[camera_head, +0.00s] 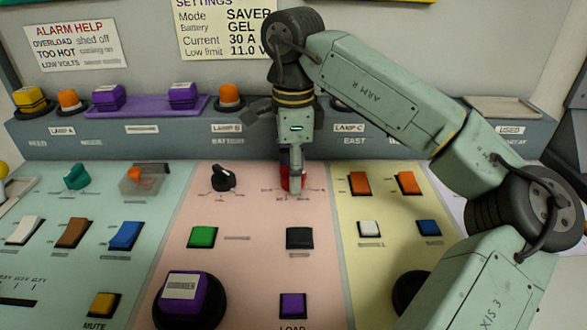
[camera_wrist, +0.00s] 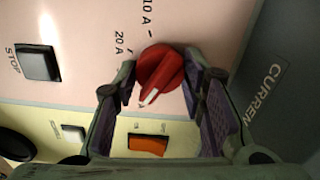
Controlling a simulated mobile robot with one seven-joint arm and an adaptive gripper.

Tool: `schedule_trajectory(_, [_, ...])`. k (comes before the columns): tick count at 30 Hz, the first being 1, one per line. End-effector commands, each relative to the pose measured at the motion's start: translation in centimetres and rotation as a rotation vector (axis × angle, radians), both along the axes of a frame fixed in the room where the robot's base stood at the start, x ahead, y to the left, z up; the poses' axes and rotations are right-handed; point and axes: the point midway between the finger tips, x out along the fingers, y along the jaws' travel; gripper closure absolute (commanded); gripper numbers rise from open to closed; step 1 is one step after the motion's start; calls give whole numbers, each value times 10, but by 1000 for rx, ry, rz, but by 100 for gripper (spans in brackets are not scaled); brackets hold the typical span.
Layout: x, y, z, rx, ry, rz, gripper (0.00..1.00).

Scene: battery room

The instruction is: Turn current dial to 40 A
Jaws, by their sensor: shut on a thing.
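The red current dial (camera_wrist: 158,68) is a round knob with a white pointer line. In the wrist view the pointer aims down and slightly left, towards a mostly hidden label of which only an "A" shows. The labels "10 A" and "20 A" read clearly above and left of it. My gripper (camera_wrist: 163,82) has one finger on each side of the dial and is shut on it. In the head view my gripper (camera_head: 292,178) reaches down onto the pink panel and hides most of the red dial (camera_head: 285,183).
A black knob (camera_head: 224,178) stands left of the dial. A green button (camera_head: 203,237) and a black switch (camera_head: 300,238) sit in front, orange switches (camera_head: 360,183) to the right. A settings note (camera_head: 222,30) reads "Current 30 A". A raised ledge (camera_head: 180,138) runs behind.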

Motion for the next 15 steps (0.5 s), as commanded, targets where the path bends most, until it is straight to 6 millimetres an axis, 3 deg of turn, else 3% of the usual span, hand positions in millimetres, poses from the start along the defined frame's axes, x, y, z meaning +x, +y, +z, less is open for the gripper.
schedule_trajectory(15, [1, 1, 1, 1, -3, 104, 90])
